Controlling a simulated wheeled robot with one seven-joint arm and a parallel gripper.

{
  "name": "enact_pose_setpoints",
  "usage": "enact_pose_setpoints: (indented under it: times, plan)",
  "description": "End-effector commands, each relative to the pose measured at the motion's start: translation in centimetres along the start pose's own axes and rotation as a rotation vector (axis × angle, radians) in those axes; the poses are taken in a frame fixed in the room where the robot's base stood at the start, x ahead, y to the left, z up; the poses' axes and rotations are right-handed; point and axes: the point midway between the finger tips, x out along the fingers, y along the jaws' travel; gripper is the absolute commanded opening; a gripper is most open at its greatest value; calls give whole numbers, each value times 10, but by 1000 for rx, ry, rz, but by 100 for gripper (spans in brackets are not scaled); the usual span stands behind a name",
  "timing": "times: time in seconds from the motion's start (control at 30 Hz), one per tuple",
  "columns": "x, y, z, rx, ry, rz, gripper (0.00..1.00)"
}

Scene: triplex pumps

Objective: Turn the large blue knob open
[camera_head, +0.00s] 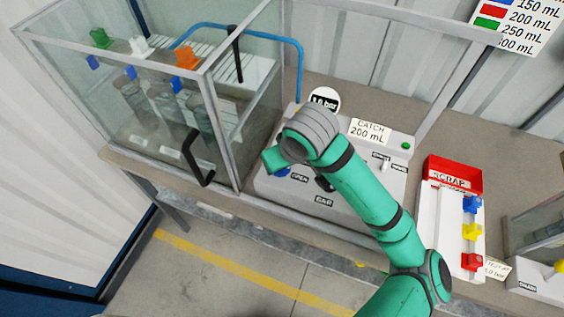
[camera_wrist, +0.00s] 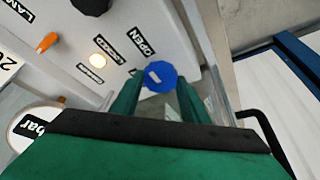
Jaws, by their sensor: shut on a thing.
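The large blue knob (camera_wrist: 160,77), with a white mark on its face, sits on the light panel (camera_wrist: 130,15) near the OPEN label (camera_wrist: 142,40) in the wrist view. My gripper (camera_wrist: 160,92) has its green fingers on both sides of the knob, shut on it. In the head view, a small part of the blue knob (camera_head: 283,172) shows below my gripper (camera_head: 275,164) at the panel's left. My wrist hides most of it and the fingertips there.
A dark knob (camera_head: 323,184) is right of the blue one. A glass enclosure (camera_head: 150,90) with a black handle (camera_head: 195,158) stands close on the left. A gauge (camera_head: 323,101) is behind my wrist. A red SCRAP bin (camera_head: 453,174) stands to the right.

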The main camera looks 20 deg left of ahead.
Motion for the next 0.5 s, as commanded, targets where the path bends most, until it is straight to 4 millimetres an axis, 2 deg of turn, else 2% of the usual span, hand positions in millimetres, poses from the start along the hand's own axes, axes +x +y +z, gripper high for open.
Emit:
enact_pose_setpoints:
  times: [0.3,0.33,0.37,0.4,0.5]
  plan:
    - [-1,-1,1,1,0,-2,19]
    - [-1,-1,1,1,0,-2,46]
    - [-1,-1,1,1,0,-2,53]
    - [-1,-1,1,1,0,-2,60]
    - [0,0,1,1,0,-2,60]
